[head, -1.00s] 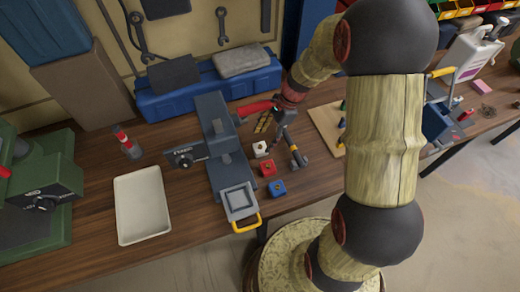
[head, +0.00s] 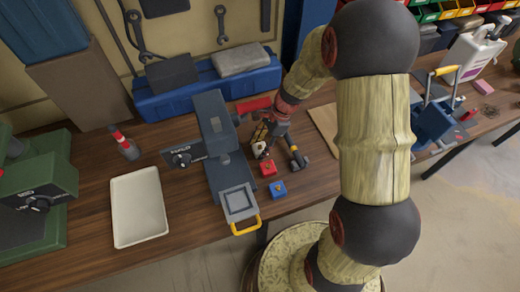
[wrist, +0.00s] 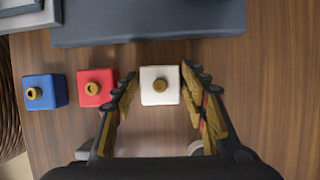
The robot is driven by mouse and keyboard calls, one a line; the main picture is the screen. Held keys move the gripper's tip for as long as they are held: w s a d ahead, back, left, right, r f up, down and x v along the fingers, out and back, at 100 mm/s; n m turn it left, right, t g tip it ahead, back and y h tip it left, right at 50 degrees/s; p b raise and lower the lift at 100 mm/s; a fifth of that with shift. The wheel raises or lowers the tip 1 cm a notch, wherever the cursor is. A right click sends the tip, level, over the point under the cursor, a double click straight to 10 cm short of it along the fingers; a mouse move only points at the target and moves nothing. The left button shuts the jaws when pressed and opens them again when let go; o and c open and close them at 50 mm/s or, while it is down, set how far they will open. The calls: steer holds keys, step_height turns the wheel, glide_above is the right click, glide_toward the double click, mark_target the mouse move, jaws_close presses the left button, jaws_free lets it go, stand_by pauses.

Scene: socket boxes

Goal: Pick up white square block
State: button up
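The white square block (head: 259,149) has a brass knob on top and stands on the wooden workbench. It also shows in the wrist view (wrist: 160,92). My gripper (head: 263,138) is open over it, partly covering it in the head view. In the wrist view the fingers of my gripper (wrist: 159,78) stand on the left and right of the white block, with a gap on each side. A red block (head: 268,168) and a blue block (head: 278,189) stand in a row with it. In the wrist view the red block (wrist: 97,87) is close by the left finger.
A dark grey machine (head: 214,125) with a yellow handle stands left of the blocks. An empty cream tray (head: 138,207) lies further left. A blue toolbox (head: 208,88) stands behind.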

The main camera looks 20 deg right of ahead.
steer(key=c, duration=0.8)
